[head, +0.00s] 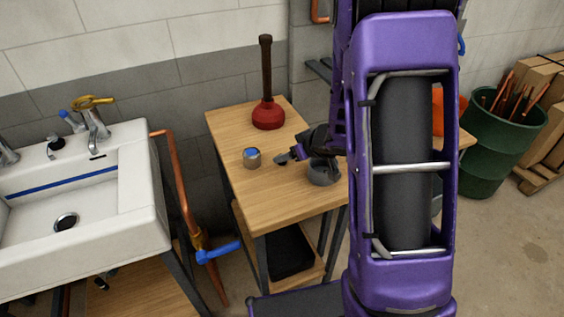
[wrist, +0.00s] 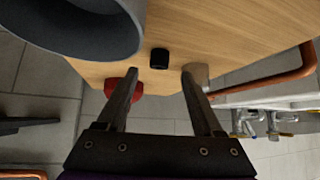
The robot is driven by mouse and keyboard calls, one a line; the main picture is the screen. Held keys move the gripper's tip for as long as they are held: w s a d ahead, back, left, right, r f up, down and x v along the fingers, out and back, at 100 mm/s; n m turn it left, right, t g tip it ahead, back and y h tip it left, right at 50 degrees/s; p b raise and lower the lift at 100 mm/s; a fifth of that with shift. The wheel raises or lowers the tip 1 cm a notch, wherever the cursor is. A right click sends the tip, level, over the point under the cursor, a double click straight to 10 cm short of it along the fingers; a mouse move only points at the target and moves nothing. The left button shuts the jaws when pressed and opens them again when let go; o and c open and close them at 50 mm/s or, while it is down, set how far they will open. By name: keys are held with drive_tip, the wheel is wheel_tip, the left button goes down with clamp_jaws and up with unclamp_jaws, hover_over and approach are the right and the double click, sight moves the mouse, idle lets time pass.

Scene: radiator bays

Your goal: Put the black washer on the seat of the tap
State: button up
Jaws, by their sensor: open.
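My gripper (wrist: 160,78) is open, one finger on each side of the view. In the head view my gripper (head: 290,156) is low over the table, and the washer cannot be told apart from the dark fingers. A tap (head: 96,132) with a yellow part on top stands on the white sink (head: 140,185) at left. Its seat cannot be made out.
The table (head: 270,190) holds a red plunger (head: 268,115), a small can with blue inside (head: 252,158) and a grey cup (head: 322,174), large at upper left in the wrist view (wrist: 70,45). A copper pipe (head: 178,190) with a blue lever runs between sink and table.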

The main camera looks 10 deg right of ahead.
drive_tip(key=b+x, duration=0.1)
drive_tip(key=x, duration=0.2)
drive_tip(key=shift+w+f, duration=0.2)
clamp_jaws()
